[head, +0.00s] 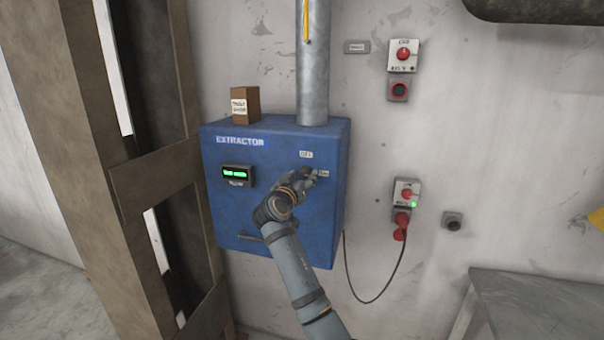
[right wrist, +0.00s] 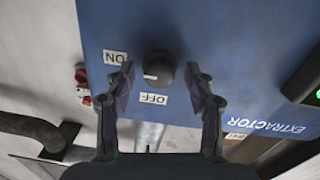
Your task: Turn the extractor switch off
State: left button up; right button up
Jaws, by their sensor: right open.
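The blue extractor box (head: 270,225) is fixed to the wall, with a lit green display (head: 237,172) on its front. In the right wrist view, the dark round switch knob (right wrist: 159,66) has a white mark on its left side, towards the ON label (right wrist: 115,58). The OFF label (right wrist: 153,98) is below the knob in that view. My right gripper (head: 305,176) is at the box front and hides the knob in the head view. In the right wrist view, its open fingers (right wrist: 161,74) stand on either side of the knob; contact cannot be told. My left gripper is not in view.
A metal pipe (head: 313,65) and a small brown box (head: 245,104) stand on top of the extractor. Wall switches (head: 403,55) and a plugged-in socket (head: 403,217) are to the right. A grey table (head: 540,300) is at lower right, a brown post (head: 85,130) at left.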

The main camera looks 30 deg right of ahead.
grip_shut()
dwell(0.3)
